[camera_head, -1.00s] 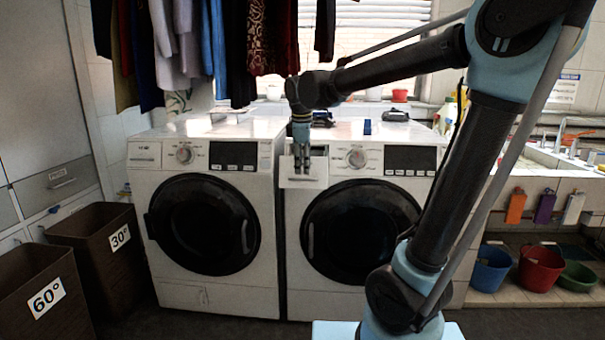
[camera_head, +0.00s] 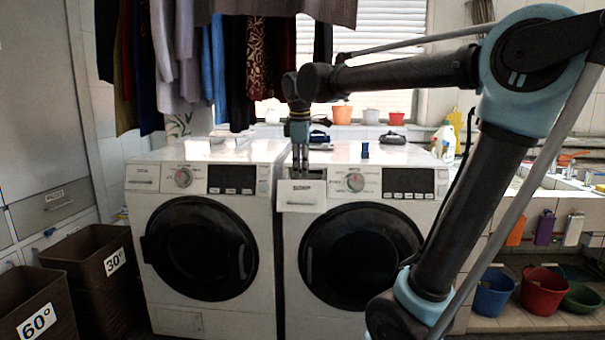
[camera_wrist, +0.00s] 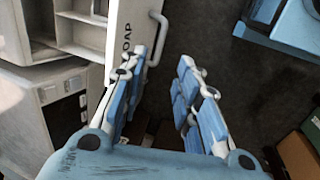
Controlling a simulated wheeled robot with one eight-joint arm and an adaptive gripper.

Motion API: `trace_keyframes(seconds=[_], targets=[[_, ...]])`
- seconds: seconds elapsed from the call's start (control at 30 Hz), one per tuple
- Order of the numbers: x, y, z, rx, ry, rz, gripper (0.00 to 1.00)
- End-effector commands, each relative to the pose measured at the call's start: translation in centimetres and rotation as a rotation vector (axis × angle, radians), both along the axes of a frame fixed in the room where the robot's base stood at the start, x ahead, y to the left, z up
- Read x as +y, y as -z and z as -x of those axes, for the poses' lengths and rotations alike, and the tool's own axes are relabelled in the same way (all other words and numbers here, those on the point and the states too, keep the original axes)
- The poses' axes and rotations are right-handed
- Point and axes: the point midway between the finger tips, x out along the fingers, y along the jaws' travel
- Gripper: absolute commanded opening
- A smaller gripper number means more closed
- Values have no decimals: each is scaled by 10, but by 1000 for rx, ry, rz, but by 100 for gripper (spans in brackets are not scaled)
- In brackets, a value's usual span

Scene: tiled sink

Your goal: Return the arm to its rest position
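My gripper (camera_head: 300,176) hangs pointing down in front of the right washing machine (camera_head: 362,255), just above its pulled-out soap drawer (camera_head: 301,196). In the wrist view my gripper (camera_wrist: 158,66) has its blue fingers spread apart with nothing between them. The soap drawer (camera_wrist: 121,32), with a handle and the word SOAP, lies beside the left finger there. I cannot tell whether they touch. My arm reaches in from the right of the head view, bent at the elbow.
A left washing machine (camera_head: 200,240) stands alongside. Clothes (camera_head: 230,60) hang above. Brown baskets marked 30° (camera_head: 90,255) and 60° (camera_head: 25,305) stand at left. Coloured tubs (camera_head: 541,290) sit under the sink at right. Small items (camera_head: 392,138) lie on the machine top.

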Motion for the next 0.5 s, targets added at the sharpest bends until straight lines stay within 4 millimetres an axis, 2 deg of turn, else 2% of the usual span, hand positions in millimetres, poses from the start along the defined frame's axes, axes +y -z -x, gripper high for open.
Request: trace_keyframes(seconds=[0.07,0.17,0.3,0.5], targets=[[-10,5,3,2,33,-7,30],[-35,19,12,6,125,-26,30],[-84,49,34,13,329,-69,30],[-146,102,75,21,638,-136,30]])
